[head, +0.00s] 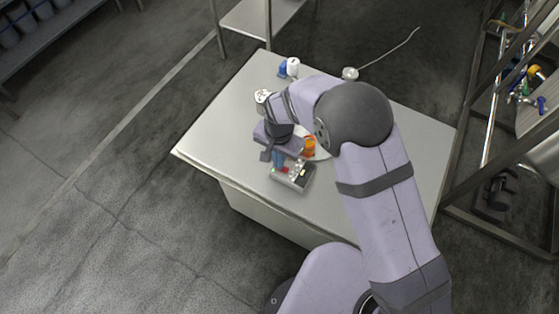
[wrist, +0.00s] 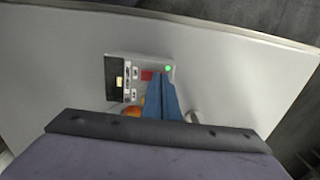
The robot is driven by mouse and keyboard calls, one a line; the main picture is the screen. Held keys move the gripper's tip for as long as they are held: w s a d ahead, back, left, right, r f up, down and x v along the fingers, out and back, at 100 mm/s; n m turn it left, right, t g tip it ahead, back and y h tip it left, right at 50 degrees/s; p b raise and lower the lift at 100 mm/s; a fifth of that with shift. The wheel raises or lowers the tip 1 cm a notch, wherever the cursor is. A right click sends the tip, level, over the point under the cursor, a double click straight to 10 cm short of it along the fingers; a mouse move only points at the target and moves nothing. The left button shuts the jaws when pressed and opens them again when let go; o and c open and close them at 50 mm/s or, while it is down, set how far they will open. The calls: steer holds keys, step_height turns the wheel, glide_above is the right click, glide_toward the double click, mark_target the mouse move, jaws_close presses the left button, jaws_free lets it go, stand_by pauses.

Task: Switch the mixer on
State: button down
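A grey control box (head: 292,177) lies on the table near its front edge. No mixer is clearly identifiable.
The pale table (head: 222,125) has free room to the left. An orange object (head: 309,147) stands close behind the box. A white and blue container (head: 290,67) and a white item with a cable (head: 350,73) stand at the back. A metal rack (head: 490,110) is at right.

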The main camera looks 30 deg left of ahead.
mark_target(283, 169)
steer(key=shift+s+d+f, duration=0.1)
steer(key=shift+d+f, duration=0.05)
steer(key=shift+d, duration=0.15)
steer(key=shift+d+p, duration=0.35)
steer(key=shift+d, duration=0.35)
steer(key=shift+a+r, duration=0.1)
steer(key=shift+r, duration=0.1)
steer(key=shift+r, duration=0.15)
step_height(283, 169, up, 4)
steer(key=p, duration=0.3)
steer(key=shift+p, duration=0.3)
steer(key=shift+a+r+b, duration=0.1)
steer(key=shift+r+b, duration=0.2)
steer(key=shift+b, duration=0.1)
step_height(283, 169, up, 9)
steer(key=b, duration=0.2)
